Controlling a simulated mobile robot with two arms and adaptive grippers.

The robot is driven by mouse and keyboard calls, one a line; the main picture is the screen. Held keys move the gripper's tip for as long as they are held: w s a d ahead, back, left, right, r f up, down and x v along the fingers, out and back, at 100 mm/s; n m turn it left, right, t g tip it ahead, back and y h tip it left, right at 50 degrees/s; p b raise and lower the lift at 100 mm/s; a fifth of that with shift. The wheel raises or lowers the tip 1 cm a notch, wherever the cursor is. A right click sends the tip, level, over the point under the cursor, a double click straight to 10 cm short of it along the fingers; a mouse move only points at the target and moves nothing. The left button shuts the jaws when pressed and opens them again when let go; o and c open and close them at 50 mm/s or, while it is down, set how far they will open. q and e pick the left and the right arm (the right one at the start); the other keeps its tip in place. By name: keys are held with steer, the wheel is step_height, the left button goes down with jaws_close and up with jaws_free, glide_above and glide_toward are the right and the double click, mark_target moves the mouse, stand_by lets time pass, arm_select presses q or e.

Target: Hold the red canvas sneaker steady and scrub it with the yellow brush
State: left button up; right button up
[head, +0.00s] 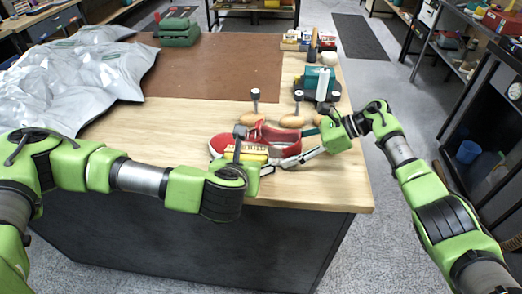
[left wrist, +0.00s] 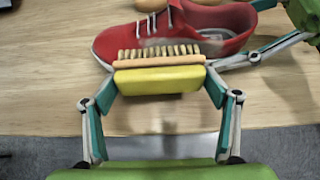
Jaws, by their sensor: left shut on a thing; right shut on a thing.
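The red canvas sneaker (head: 277,134) lies near the front edge of the wooden table, with its white toe to the left. It also shows at the top of the left wrist view (left wrist: 122,42). My left gripper (left wrist: 160,79) is shut on the yellow brush (left wrist: 159,82), one finger at each end. The bristles face the sneaker's near side; whether they touch it I cannot tell. In the head view the brush (head: 246,152) is partly hidden by my left arm. My right gripper (head: 292,158) is shut on the sneaker's near side towards the heel; its fingertips are partly hidden.
Wooden pieces with dark knobs (head: 298,118) lie just behind the sneaker. A brown mat (head: 225,70) covers the table's middle, and grey plastic bags (head: 75,80) lie at left.

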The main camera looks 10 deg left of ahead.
mark_target(265, 163)
arm_select(q)
steer(key=shift+w+f, duration=0.1)
steer(key=shift+w, duration=0.2)
steer(key=shift+d, duration=0.1)
stand_by(1.8)
steer(key=shift+d, duration=2.45)
steer(key=shift+s, duration=0.1)
steer(key=shift+s+r, duration=0.2)
steer(key=shift+s, duration=0.55)
steer(key=shift+s+r, duration=0.15)
steer(key=shift+s, duration=0.65)
steer(key=shift+s+r, duration=0.2)
steer(key=shift+s, duration=0.55)
